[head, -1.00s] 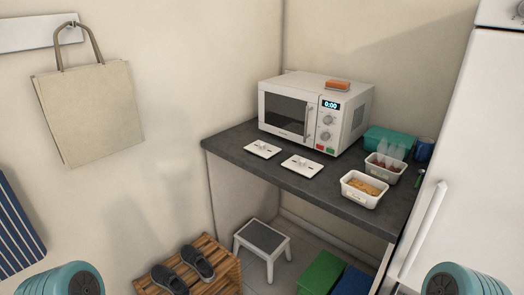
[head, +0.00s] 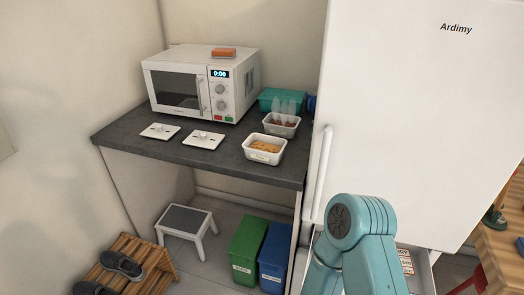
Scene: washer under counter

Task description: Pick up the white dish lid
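Two flat white lids lie on the dark counter in front of the microwave. The left lid (head: 160,131) and the right lid (head: 204,140) each have a small raised part on top, and they lie apart. I cannot tell which one is the dish lid. Neither lid is covered by anything. A teal link of my arm shows at the lower right, in front of the fridge and well away from the lids. Neither of my grippers is in view.
The microwave (head: 203,83) stands behind the lids. Right of them are a white container of yellow food (head: 264,150) and another white container (head: 282,125). A tall white fridge (head: 420,110) bounds the counter (head: 120,150). A stool (head: 187,218) and bins (head: 248,250) stand below.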

